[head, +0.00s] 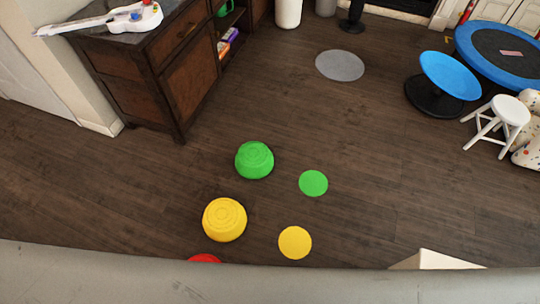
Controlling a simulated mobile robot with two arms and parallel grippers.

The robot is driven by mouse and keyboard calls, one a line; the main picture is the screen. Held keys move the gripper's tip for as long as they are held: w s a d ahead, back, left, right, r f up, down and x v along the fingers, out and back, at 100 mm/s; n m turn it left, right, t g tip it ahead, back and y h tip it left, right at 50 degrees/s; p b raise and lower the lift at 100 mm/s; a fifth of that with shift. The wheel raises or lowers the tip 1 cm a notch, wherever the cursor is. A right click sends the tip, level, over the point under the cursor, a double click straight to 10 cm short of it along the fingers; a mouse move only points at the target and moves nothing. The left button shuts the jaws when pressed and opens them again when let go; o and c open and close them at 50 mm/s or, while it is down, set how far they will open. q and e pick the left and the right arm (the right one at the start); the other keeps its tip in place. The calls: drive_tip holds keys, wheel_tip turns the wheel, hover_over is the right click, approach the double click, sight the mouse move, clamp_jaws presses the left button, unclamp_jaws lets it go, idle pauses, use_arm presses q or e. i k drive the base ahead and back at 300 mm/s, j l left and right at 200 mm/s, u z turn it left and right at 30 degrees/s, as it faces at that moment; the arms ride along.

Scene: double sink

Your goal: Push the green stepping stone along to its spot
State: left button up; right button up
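The green stepping stone (254,160) is a domed round block with rings on top, standing upright on the dark wood floor. A flat green disc (313,183) lies on the floor to its right and slightly nearer, apart from the stone with a strip of bare floor between them. Neither of my grippers shows in the head view.
A yellow stepping stone (225,220) stands nearer, with a flat yellow disc (295,242) to its right. A red thing (205,258) is mostly hidden below. A wooden cabinet (155,75) stands at the upper left. A grey disc (340,65), blue stool (450,75) and white stool (508,112) lie farther right.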

sight(254, 160)
drive_tip(key=u, duration=0.25)
drive_tip(key=i+l+z, duration=0.25)
drive_tip(key=i+l, duration=0.15)
drive_tip(key=i, duration=0.15)
drive_tip(key=i+l+z, duration=0.3)
drive_tip(key=i, duration=0.3)
drive_tip(key=i+l+z, duration=0.25)
drive_tip(key=i, duration=0.35)
drive_tip(key=i+z, duration=0.25)
drive_tip(key=i, duration=0.35)
drive_tip(key=i+u, duration=0.65)
drive_tip(key=u, duration=0.25)
drive_tip(key=i+l+u, duration=0.2)
drive_tip(key=i+u, duration=0.35)
drive_tip(key=u, duration=0.35)
drive_tip(key=i+u, duration=0.15)
drive_tip(key=u, duration=0.35)
drive_tip(key=i+u, duration=0.1)
drive_tip(key=u, duration=0.35)
drive_tip(key=i+l+u, duration=0.1)
drive_tip(key=u, duration=0.35)
drive_tip(key=l+u, duration=0.2)
drive_tip(key=u, duration=0.3)
drive_tip(key=i+l, duration=0.05)
